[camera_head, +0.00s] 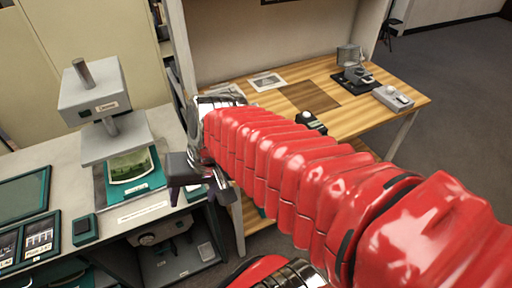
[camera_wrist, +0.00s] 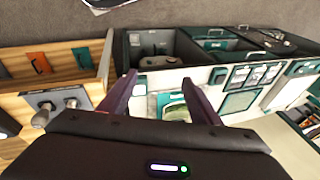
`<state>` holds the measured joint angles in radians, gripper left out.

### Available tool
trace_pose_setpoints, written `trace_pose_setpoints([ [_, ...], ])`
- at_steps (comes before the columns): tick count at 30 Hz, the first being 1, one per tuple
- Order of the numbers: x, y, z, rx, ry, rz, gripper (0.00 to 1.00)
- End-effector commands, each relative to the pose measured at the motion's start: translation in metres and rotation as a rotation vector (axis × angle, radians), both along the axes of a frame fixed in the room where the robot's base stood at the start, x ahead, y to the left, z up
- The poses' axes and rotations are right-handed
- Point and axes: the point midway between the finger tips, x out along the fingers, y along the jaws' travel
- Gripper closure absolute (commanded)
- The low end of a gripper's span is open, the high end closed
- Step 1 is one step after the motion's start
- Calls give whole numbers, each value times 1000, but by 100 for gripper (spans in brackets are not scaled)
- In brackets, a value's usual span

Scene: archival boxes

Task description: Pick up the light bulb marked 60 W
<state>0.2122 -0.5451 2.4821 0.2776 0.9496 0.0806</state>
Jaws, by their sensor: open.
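I cannot make out a light bulb marked 60 W in either view. In the wrist view, small rounded grey objects (camera_wrist: 42,117) sit by a grey panel at the left; they are too small to identify and no marking is readable. My gripper (camera_head: 197,192) is open and empty over the front edge of the grey counter. In the wrist view its two dark fingers (camera_wrist: 158,79) stand apart, with the counter and its shelves beyond. My red arm hides part of the wooden desk.
The grey counter (camera_head: 150,218) carries a white stand device (camera_head: 95,95), green-framed trays (camera_head: 38,240) and a small green box (camera_head: 85,229). Open shelves lie below it. The wooden desk (camera_head: 355,119) holds papers, a dark device and a grey device (camera_head: 393,98). Carpeted floor is clear at right.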

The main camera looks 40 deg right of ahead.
Motion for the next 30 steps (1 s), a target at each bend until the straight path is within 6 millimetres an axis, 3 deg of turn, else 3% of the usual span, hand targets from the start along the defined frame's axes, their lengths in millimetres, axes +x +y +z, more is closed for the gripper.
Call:
trace_pose_setpoints([
  [11,28,-30,-40,454,184,-524,43],
  [17,49,-62,-54,709,231,-809,43],
  [23,66,-108,-67,973,241,-1097,43],
  [30,74,-186,-87,1300,200,-1436,43],
])
